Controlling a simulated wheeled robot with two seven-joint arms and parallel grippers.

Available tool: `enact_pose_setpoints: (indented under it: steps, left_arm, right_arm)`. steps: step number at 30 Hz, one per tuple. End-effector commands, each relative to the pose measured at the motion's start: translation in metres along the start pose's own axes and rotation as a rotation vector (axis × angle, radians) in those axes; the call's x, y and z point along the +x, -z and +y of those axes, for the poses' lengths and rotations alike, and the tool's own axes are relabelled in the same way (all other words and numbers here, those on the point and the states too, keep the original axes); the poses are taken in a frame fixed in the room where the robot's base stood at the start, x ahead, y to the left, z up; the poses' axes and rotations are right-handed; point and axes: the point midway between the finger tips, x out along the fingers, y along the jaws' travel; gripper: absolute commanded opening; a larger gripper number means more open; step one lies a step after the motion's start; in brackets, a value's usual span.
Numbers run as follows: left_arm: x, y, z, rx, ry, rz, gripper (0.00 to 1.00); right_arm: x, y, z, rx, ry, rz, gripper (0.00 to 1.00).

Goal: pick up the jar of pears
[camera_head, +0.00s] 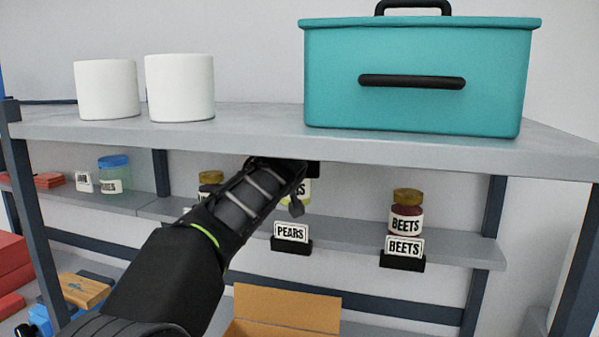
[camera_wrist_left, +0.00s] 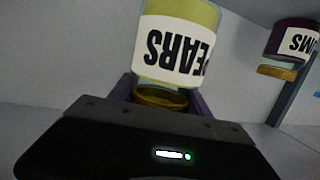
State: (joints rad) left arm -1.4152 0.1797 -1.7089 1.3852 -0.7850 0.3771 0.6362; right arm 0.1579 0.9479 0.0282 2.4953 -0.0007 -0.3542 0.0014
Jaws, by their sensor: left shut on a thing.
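The jar of pears has a pale yellow-green body, a white label reading PEARS and a gold lid. In the left wrist view the jar (camera_wrist_left: 178,50) appears upside down, with its lid (camera_wrist_left: 160,97) between my fingers. My left gripper (camera_wrist_left: 160,100) is shut on the jar at the lid. In the head view my left gripper (camera_head: 290,172) is above the PEARS sign (camera_head: 291,232) on the middle shelf. It hides most of the jar (camera_head: 304,190); only a sliver of label and glass shows. My right gripper is not in view.
A beets jar (camera_head: 406,215) stands right behind its BEETS sign (camera_head: 404,248). Another gold-lidded jar (camera_head: 210,180) is left of my gripper. The upper shelf (camera_head: 260,135) overhangs close above, bearing a teal box (camera_head: 420,105) and two white cylinders. An open cardboard box (camera_head: 285,308) is below.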

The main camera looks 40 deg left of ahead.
Motion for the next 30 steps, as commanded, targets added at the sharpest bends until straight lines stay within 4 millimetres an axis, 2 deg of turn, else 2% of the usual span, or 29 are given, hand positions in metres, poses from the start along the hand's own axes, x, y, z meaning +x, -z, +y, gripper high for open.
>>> enact_pose_setpoints:
  steps: [1,8,11,17,21,30]
  left_arm:
    - [-0.003,-0.004,0.003,0.0,-0.006,0.007,0.0]
    - [-0.018,-0.008,0.0,-0.001,-0.008,0.005,0.0]
    - [-0.029,-0.014,-0.003,0.002,-0.003,0.005,0.0]
    - [-0.065,-0.02,-0.011,0.001,-0.002,0.007,0.0]
    - [-0.096,-0.025,-0.017,0.002,-0.002,0.007,0.0]
    - [-0.141,-0.029,-0.028,0.0,-0.002,0.004,0.0]
  right_arm:
    - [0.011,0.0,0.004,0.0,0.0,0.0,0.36]
    - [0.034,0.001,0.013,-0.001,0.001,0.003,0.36]
    - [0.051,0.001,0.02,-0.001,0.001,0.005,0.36]
    - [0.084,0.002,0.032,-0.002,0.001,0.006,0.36]
    - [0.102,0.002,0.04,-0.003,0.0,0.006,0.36]
    - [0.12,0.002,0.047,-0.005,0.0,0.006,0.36]
